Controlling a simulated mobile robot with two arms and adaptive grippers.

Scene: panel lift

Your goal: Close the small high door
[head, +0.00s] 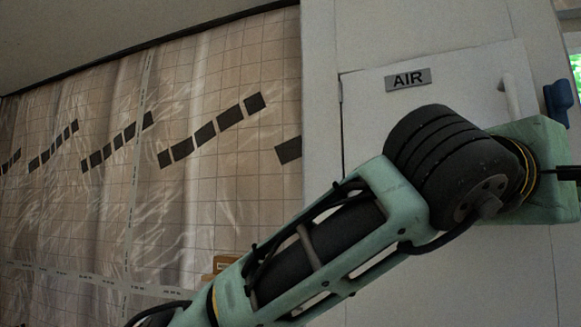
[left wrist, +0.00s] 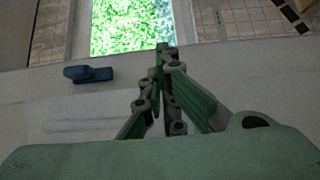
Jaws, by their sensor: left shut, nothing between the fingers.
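The small high door (head: 370,110) is a pale panel labelled AIR in the wall at the right of the head view. A hinge shows on its left edge and a pale bar handle (head: 511,96) near its right edge. The door looks about flush with its surround, but my arm hides its lower part, so I cannot tell if it is fully closed. The handle also shows in the left wrist view (left wrist: 80,125). My left gripper (left wrist: 165,50) is shut and empty, to the right of the handle in that view. My right gripper is not in view.
A blue latch-like piece (head: 558,103) sits on the wall just right of the door; it also shows in the left wrist view (left wrist: 88,74). A bright green window (left wrist: 130,28) lies beyond. Clear sheeting over a tiled wall (head: 120,160) fills the left.

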